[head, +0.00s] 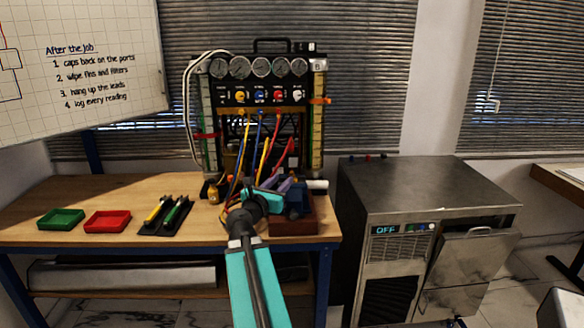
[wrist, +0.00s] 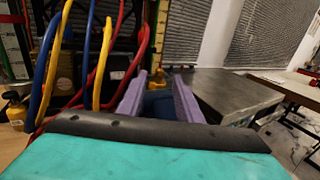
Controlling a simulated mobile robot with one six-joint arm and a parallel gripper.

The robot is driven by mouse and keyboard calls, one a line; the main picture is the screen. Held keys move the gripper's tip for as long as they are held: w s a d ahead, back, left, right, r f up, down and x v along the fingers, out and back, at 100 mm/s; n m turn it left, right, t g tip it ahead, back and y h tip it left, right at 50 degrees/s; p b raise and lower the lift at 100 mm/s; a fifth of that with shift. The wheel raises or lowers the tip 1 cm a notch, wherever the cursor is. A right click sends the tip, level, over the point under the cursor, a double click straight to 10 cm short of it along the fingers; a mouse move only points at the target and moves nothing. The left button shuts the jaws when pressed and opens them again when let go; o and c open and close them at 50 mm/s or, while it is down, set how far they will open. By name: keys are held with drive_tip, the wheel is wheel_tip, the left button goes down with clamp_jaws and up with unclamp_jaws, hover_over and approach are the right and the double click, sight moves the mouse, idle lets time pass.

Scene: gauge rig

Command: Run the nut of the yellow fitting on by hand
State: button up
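Yellow hoses (head: 266,148) hang from the front of the gauge rig (head: 262,95); they also show in the wrist view (wrist: 103,65). I cannot make out the yellow fitting or its nut at the hose ends; my arm hides the lower part of that area in the head view. My gripper (head: 278,182) is in front of the rig, over the right part of the bench. In the wrist view its two purple fingers (wrist: 160,78) stand apart, with nothing visibly held. A dark blue thing (wrist: 158,103) shows beyond the gap.
A small brass bottle (head: 213,190) stands beside the hoses. A metal cabinet (head: 425,190) stands right.

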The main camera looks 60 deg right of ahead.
sight(292, 171)
drive_tip(key=shift+d+r+p, duration=0.1)
drive_tip(key=shift+d+p, duration=0.35)
drive_tip(key=shift+p, duration=1.15)
drive_tip(key=shift+w+d+p, duration=0.2)
drive_tip(key=shift+w+d, duration=0.05)
drive_tip(key=shift+d, duration=1.1)
drive_tip(key=shift+w+d+p, duration=0.2)
drive_tip(key=shift+d+p, duration=0.05)
drive_tip(key=shift+d, duration=1.15)
drive_tip(key=shift+w+d+p, duration=0.2)
drive_tip(key=shift+w+d, duration=0.05)
drive_tip(key=shift+d, duration=1.1)
clamp_jaws()
